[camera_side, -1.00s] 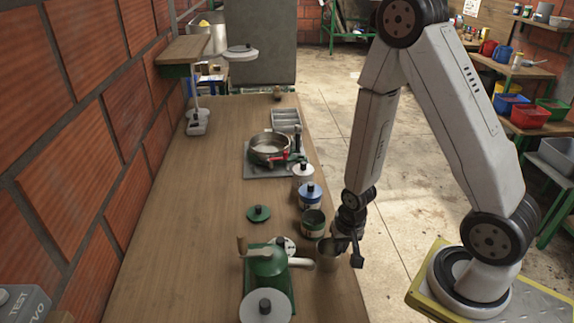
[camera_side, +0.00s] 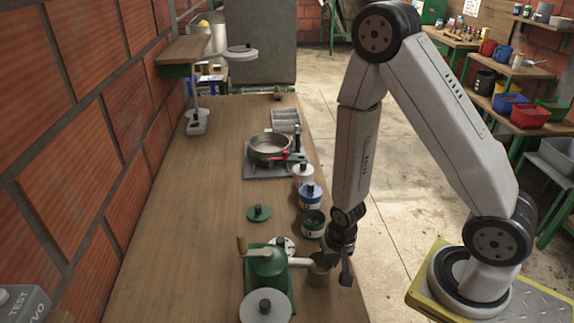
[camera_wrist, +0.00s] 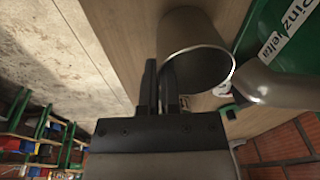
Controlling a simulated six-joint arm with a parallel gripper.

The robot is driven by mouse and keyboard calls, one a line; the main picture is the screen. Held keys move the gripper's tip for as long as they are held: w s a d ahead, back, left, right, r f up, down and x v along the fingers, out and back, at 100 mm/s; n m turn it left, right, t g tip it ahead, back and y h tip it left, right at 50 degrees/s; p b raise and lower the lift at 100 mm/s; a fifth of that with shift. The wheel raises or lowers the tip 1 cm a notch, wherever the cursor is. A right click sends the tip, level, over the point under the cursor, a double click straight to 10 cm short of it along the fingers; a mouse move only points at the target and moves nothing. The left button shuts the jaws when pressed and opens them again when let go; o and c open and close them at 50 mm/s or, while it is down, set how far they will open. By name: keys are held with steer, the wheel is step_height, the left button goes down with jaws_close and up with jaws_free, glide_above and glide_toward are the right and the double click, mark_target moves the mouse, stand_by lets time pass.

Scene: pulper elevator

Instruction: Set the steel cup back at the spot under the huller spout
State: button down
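The steel cup (camera_side: 319,276) is upright beside the green huller (camera_side: 266,268), right at the end of its pale spout (camera_side: 301,262). My gripper (camera_side: 340,268) is at the cup's right side. In the wrist view, my gripper's fingers (camera_wrist: 160,88) are close together at the rim of the steel cup (camera_wrist: 203,58), seemingly with its wall pinched between them. The cup's mouth is open and its inside looks empty. The huller spout (camera_wrist: 275,90) shows to the right of the cup there. Whether the cup's base touches the table cannot be told.
Behind the cup stand a green-labelled jar (camera_side: 312,224), a blue-labelled jar (camera_side: 311,196) and a white jar (camera_side: 302,174). A steel pan (camera_side: 269,146) sits farther back. A green lid (camera_side: 259,213) lies on the table (camera_side: 190,235).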

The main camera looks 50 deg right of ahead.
steer(key=shift+a, duration=1.55)
steer(key=c, duration=0.8)
jaws_free()
steer(key=shift+o, duration=0.2)
steer(key=shift+a, duration=0.1)
steer(key=shift+r, duration=0.1)
steer(key=shift+r+n, duration=0.8)
steer(key=shift+n, duration=0.2)
step_height(320, 180, up, 15)
steer(key=w+d+n+t, duration=0.1)
steer(key=d+n, duration=0.1)
steer(key=n, duration=0.4)
steer(key=shift+w+d, duration=0.25)
steer(key=shift+w, duration=0.15)
